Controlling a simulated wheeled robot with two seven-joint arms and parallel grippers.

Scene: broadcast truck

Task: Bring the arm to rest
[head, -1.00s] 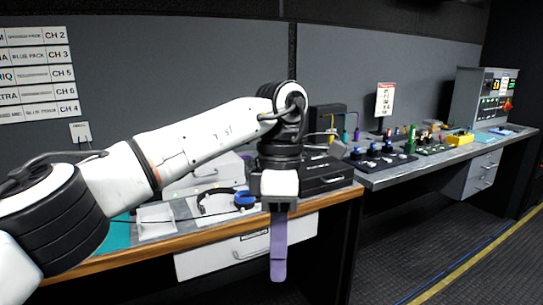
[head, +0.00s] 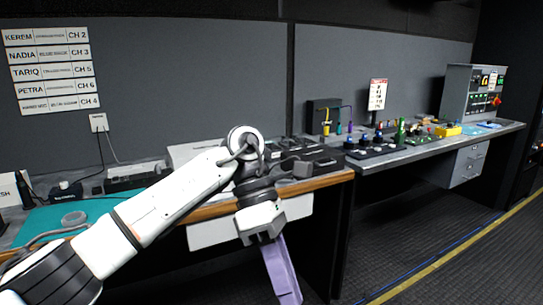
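My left arm comes in from the lower left and bends at a joint in front of the desk (head: 315,182). My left gripper (head: 268,238) points down and slightly right, in front of the desk's front edge. A flat purple piece (head: 281,270) extends down from it over the floor. I cannot tell whether this is a finger or a held strip, so I cannot tell whether the gripper is open or shut. My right gripper is not in view.
A white drawer front (head: 208,235) is under the desk behind my arm. A teal mat (head: 50,222) lies at left. Black boxes (head: 318,158) stand near the desk's right end. A second desk (head: 400,157) holds control panels.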

